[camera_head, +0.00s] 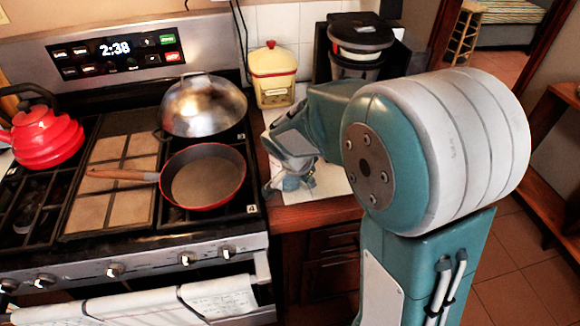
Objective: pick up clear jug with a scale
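My gripper (282,178) is at the end of my teal and white arm, pointing down over the counter strip right of the stove. A small bluish, partly see-through shape (309,181) shows at its fingertips. I cannot tell whether this is the clear jug or part of my gripper. No scale marks can be made out, and no other clear jug shows. My arm hides part of the counter. Whether the fingers are open or shut on something cannot be seen.
The stove holds a red kettle (45,138), a domed metal lid (204,106) and a red pan (208,176) with a wooden handle. A yellow canister (272,76) and a black appliance (360,36) stand behind my gripper. Open tiled floor (515,270) lies at right.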

